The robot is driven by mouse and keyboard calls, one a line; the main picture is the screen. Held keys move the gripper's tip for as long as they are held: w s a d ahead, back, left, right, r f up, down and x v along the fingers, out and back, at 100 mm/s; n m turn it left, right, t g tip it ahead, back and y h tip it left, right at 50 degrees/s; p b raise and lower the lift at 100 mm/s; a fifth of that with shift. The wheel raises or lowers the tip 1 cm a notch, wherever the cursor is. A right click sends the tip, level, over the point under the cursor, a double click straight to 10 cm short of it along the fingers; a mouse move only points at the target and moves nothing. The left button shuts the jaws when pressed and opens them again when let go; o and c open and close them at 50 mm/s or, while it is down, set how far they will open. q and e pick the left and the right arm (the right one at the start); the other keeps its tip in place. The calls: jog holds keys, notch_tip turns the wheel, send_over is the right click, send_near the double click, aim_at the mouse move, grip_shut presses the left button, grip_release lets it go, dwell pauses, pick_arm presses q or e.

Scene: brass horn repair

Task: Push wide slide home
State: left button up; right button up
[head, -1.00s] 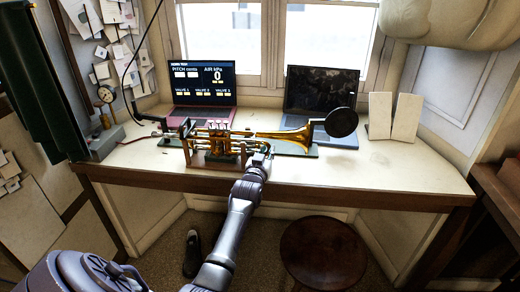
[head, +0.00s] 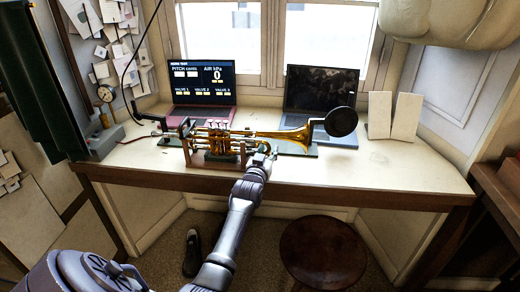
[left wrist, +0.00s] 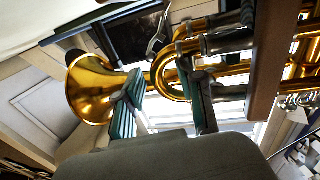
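The brass horn (head: 285,135) lies level on a stand on the bench, its bell to the right. My left gripper (head: 265,158) is at the horn's front side, just below the bell tubing. In the left wrist view, the left gripper (left wrist: 165,108) has its two green-padded fingers spread apart. The gold U-shaped bow of a slide (left wrist: 163,75) shows in the gap, nearer the right finger; I cannot tell whether they touch. The bell (left wrist: 92,88) is beyond the left finger. How far the slide is in cannot be made out. My right gripper is not in view.
A laptop with a pitch and air readout (head: 204,83) and a dark-screened laptop (head: 318,90) stand behind the horn. A black disc (head: 341,122) is at the bell's mouth. Pale panels (head: 393,115) stand at right. The bench top (head: 420,165) is clear at front right.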

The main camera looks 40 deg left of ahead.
pick_arm(q)
jog(key=shift+a, duration=0.15)
jog(key=v, duration=1.2)
jog(key=s+d+f+m+g+h, duration=0.1)
jog(key=s+d+f+g+h, duration=0.2)
jog(key=f, duration=0.9)
jog(key=s+d+f+m+g+h, duration=0.1)
jog(key=s+d+f+m, duration=0.15)
jog(key=d+f, duration=0.6)
jog(key=s+d+f+g+h, duration=0.1)
jog(key=s+d+f+g, duration=0.2)
jog(key=f, duration=1.1)
jog(key=s+d+f+m+g+h, duration=0.2)
jog(key=s+d+f+g, duration=0.1)
jog(key=s+f, duration=1.1)
jog(key=s+f+g, duration=0.2)
jog(key=s, duration=0.6)
jog(key=s+d+f+m+g, duration=0.1)
jog(key=s+f, duration=0.2)
jog(key=s, duration=0.6)
jog(key=s+f+g, duration=0.2)
jog(key=s, duration=0.6)
jog(key=shift+s+d+f+m+g, duration=0.2)
jog(key=shift+m+g, duration=0.05)
jog(key=shift+g, duration=0.05)
